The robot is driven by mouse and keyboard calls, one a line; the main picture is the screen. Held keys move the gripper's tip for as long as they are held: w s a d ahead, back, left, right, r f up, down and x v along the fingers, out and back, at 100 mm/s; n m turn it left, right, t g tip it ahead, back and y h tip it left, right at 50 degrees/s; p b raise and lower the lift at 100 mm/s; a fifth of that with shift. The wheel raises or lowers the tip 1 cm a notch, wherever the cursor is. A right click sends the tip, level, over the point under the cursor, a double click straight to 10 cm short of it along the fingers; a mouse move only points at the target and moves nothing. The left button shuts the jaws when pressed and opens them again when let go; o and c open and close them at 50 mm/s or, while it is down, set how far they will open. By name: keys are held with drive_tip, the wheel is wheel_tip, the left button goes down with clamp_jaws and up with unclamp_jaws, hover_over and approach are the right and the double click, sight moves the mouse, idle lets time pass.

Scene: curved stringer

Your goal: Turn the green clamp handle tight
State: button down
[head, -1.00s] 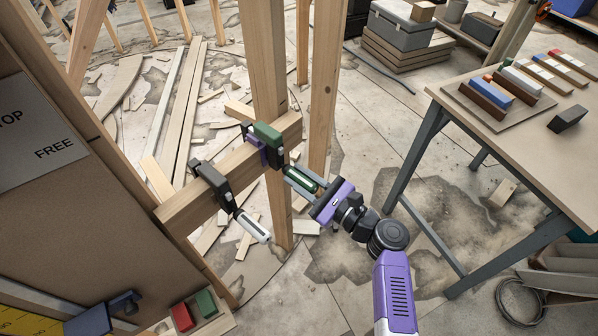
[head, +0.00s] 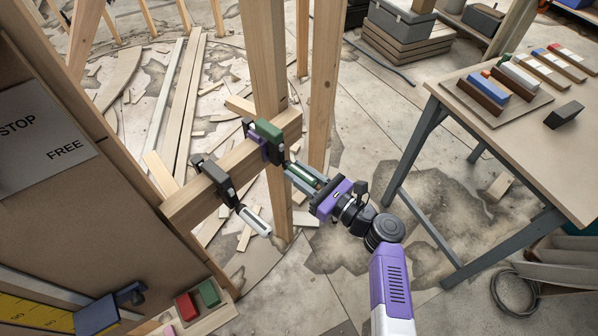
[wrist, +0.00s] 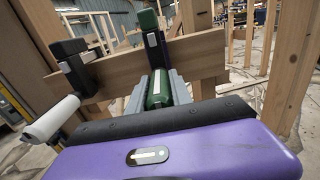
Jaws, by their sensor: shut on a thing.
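The green clamp (head: 267,130) grips the wooden beam (head: 240,165) near the post. Its green handle (head: 303,173) points down and to the right from the clamp. My gripper (head: 304,178) is shut on this handle, with a grey finger on each side. In the wrist view the green handle (wrist: 159,88) stands between the fingers, below the dark clamp bar. My purple gripper body hides the handle's near end. I cannot tell from the frames how tight the clamp is.
A second clamp, dark with a white handle (head: 255,221), sits on the beam to the left; that handle is close to my gripper's left side in the wrist view (wrist: 50,118). A workbench (head: 500,135) with coloured blocks stands at the right. Wood scraps lie on the floor.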

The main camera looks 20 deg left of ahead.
sight(316, 186)
drive_tip(key=c, duration=1.1)
unclamp_jaws()
drive_tip(key=shift+c, duration=0.2)
drive_tip(key=v, duration=0.7)
drive_tip(key=shift+s+d+b, duration=0.1)
drive_tip(key=shift+d+b, duration=0.25)
drive_tip(key=shift+d, duration=0.1)
drive_tip(key=shift+s+d+p, duration=0.15)
drive_tip(key=shift+d+p, duration=0.2)
drive_tip(key=shift+d, duration=0.25)
drive_tip(key=p+v, duration=0.2)
drive_tip(key=v, duration=0.5)
